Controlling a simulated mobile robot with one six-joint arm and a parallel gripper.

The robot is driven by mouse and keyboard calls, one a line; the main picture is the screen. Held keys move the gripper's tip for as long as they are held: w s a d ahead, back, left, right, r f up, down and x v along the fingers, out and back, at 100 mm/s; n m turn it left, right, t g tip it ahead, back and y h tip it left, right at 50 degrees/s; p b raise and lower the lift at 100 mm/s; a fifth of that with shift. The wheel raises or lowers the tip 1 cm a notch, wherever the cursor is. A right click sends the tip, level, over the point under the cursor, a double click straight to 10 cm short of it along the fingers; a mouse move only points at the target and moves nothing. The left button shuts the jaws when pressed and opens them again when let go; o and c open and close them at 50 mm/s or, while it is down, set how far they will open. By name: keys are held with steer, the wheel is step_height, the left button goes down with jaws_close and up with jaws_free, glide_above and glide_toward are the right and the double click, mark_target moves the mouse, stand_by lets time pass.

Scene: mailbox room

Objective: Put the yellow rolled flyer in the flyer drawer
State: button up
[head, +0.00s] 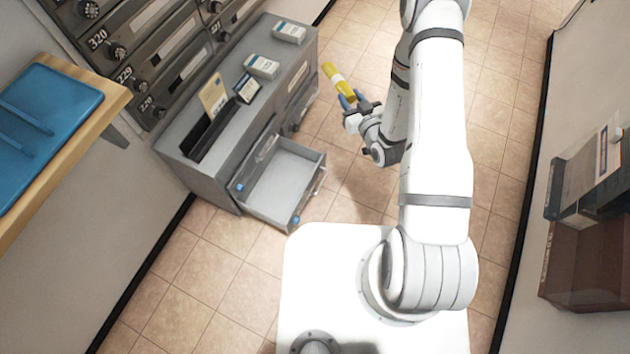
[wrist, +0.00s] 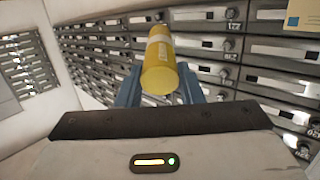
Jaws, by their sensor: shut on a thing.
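The yellow rolled flyer (head: 339,81) has a pale band around its middle. My gripper (head: 352,100) is shut on it near one end and holds it in the air, to the right of the grey cabinet (head: 226,128). In the wrist view the yellow rolled flyer (wrist: 163,66) sits between the blue fingers of my gripper (wrist: 160,88), its near end facing the camera. An open drawer (head: 280,182) sticks out of the cabinet's front, below and to the left of my gripper. Its visible floor looks empty. The drawer's label cannot be read.
On the cabinet top stand small white boxes (head: 262,66), a dark box (head: 247,88) and a dark holder (head: 208,136) with a tan envelope (head: 213,96). Mailboxes (head: 150,40) line the wall behind. A blue tray (head: 45,110) lies on a wooden shelf at left. Floor right of the cabinet is clear.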

steer(key=s+a+f+n+g+y+b, duration=0.2)
steer(key=s+a+f+n+g+b, duration=0.15)
steer(key=f, duration=0.55)
steer(key=s+a+f+n+g+y+b, duration=0.2)
steer(key=s+a+f+g+b, duration=0.15)
steer(key=f, duration=0.55)
steer(key=s+a+f+n+g+y+b, duration=0.25)
steer(key=s+f+b, duration=0.2)
steer(key=f, duration=0.55)
steer(key=w+a+f+b, duration=0.3)
steer(key=a+f+b, duration=0.4)
steer(key=f+b, duration=0.2)
steer(key=shift+w+f+h, duration=0.35)
steer(key=shift+f+h, duration=0.1)
steer(key=shift+f, duration=0.1)
steer(key=o, duration=1)
steer(key=shift+o, duration=0.2)
steer(key=shift+d, duration=0.1)
